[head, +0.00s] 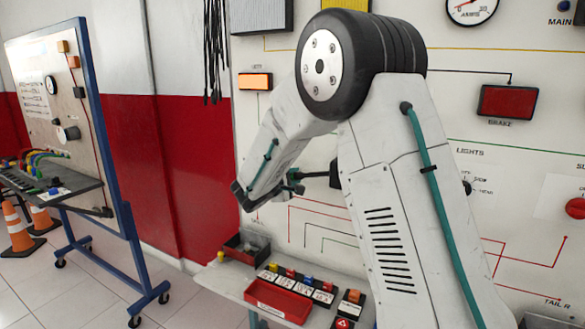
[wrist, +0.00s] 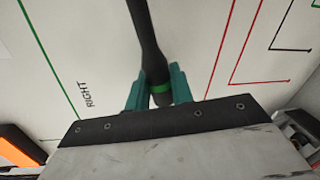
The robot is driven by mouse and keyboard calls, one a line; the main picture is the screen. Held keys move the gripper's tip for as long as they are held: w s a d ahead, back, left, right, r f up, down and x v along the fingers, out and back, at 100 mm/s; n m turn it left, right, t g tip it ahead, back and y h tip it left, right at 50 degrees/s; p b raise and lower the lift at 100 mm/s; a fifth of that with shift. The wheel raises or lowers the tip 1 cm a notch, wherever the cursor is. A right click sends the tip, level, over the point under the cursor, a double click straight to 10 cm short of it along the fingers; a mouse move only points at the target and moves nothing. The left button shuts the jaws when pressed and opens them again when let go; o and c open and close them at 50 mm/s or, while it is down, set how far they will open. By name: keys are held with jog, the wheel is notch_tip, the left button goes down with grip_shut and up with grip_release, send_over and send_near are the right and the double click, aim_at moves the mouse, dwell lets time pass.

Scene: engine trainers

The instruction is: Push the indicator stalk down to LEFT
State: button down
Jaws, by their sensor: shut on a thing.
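The indicator stalk (wrist: 148,45) is a black lever with a green band near its tip, seen in the wrist view. My gripper (wrist: 157,90) has its two teal fingers closed on the stalk's end, one on each side of the green band. In the head view, the gripper (head: 292,182) is small and partly hidden by my arm. A short black part of the stalk (head: 318,174) shows to its right. The printed word RIGHT (wrist: 84,94) is on the white panel to the left of the stalk in the wrist view. No LEFT label is readable.
An orange lamp (head: 255,81) looks lit on the panel. Below stand a bench with a red tray (head: 279,301), a dark bin (head: 246,247) and coloured switches. A second trainer board (head: 60,85) on a blue stand is at left, with open floor between.

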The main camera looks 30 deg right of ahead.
jog(key=shift+s+d+f+n, duration=0.1)
jog(key=shift+s+f+n, duration=0.1)
jog(key=shift+f+n, duration=0.5)
jog(key=shift+f, duration=0.1)
jog(key=c, duration=1.3)
grip_release()
jog(key=shift+o, duration=0.2)
jog(key=v, duration=0.7)
jog(key=shift+a, duration=0.4)
jog(key=shift+s, duration=0.1)
